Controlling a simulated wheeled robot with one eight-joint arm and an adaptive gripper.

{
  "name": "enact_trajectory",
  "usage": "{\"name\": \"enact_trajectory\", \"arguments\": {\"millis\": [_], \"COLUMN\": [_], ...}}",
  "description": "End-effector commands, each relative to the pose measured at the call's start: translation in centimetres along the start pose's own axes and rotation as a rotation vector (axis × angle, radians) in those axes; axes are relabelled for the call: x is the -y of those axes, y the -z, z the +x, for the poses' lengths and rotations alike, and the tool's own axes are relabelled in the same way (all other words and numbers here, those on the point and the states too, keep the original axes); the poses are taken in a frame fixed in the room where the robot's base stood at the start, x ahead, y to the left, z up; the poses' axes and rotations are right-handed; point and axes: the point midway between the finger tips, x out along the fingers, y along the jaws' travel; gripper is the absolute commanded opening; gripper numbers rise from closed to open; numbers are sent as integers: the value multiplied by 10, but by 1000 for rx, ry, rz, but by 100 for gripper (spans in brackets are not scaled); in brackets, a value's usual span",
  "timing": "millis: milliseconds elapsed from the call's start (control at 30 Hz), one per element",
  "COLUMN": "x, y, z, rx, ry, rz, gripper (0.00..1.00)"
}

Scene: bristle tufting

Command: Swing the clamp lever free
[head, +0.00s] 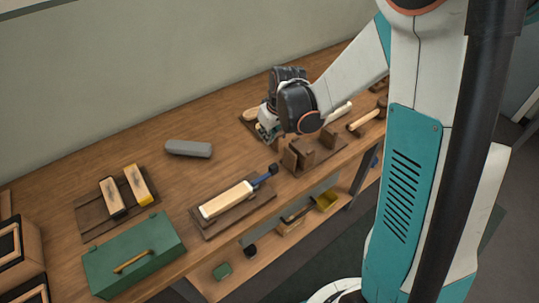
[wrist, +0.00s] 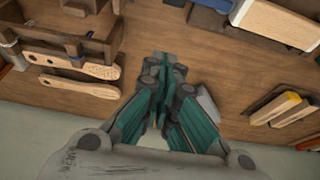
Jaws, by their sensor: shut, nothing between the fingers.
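A pale wooden brush block (head: 227,200) lies on a dark fixture board (head: 250,208) near the bench's front edge. A dark blue clamp lever (head: 264,175) with a rounded end is at the block's right end. In the wrist view the blue lever (wrist: 218,5) is cut by the top edge, beside the block (wrist: 275,24). My gripper (head: 266,131) is shut and empty, behind and above the lever, apart from it. In the wrist view the teal fingers (wrist: 164,66) are together over bare bench. Where the lever meets the block is too small to tell.
A dark wooden rack (head: 300,153) stands right of the lever, close to my gripper. A grey block (head: 188,148) lies behind the fixture. The bench's middle is clear.

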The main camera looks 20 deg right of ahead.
Motion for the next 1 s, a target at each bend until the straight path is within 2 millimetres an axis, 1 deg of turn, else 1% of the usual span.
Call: {"name": "enact_trajectory", "arguments": {"millis": [133, 233, 500, 733, 767, 800, 1000], "x": [0, 0, 0, 0, 0, 0, 0], "y": [0, 0, 0, 0, -1, -8, -29], "z": [6, 18, 67, 102, 105, 99, 91], "rx": [0, 0, -1, -1, -1, -1, 0], "ry": [0, 0, 0, 0, 0, -1, 0], "rz": [0, -1, 0, 0, 1, 2, 0], "gripper": [0, 0, 0, 0, 0, 0, 0]}}
